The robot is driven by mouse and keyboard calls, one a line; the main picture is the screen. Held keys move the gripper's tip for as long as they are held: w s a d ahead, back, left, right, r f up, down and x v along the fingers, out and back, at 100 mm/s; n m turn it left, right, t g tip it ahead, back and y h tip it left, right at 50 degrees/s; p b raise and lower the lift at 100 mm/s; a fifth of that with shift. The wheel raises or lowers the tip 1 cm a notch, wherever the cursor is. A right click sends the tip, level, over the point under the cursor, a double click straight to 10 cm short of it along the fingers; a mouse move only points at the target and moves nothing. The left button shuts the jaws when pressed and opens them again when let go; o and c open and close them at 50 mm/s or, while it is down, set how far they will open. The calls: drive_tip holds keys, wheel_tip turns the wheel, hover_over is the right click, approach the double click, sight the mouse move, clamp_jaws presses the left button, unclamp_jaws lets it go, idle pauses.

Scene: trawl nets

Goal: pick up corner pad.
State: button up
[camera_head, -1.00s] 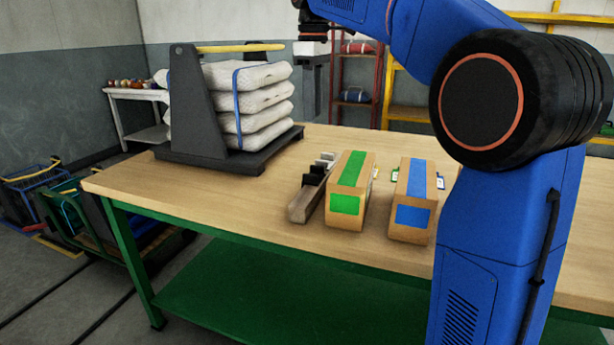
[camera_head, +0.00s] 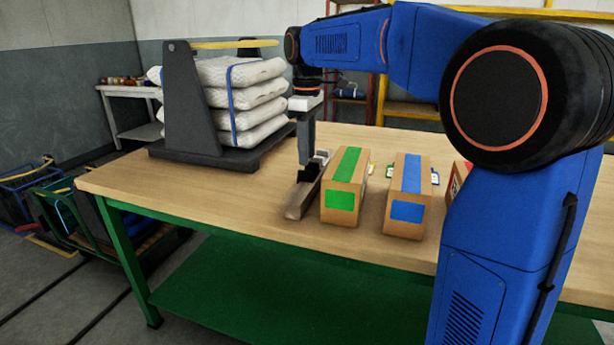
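The corner pads are most likely the small dark angular pieces (camera_head: 313,172) in a narrow wooden holder (camera_head: 299,203) on the workbench. They are small and partly hidden, so I cannot separate them clearly. My gripper (camera_head: 305,158) points straight down at the holder, its fingertips at the height of the dark pieces and overlapping them in the picture. I see the fingers nearly edge-on, so I cannot tell whether they are open, or touching a pad.
A box with green tape (camera_head: 342,204) stands close right of the holder, then a box with blue tape (camera_head: 405,211). A dark rack (camera_head: 191,105) with strapped white net bundles (camera_head: 250,100) stands behind left. The bench's front left (camera_head: 200,192) is clear.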

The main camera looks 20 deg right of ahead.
drive_tip(key=shift+a+f, duration=0.15)
drive_tip(key=shift+f, duration=2.2)
drive_tip(key=shift+c, duration=0.6)
clamp_jaws()
wheel_tip(320, 180, up, 10)
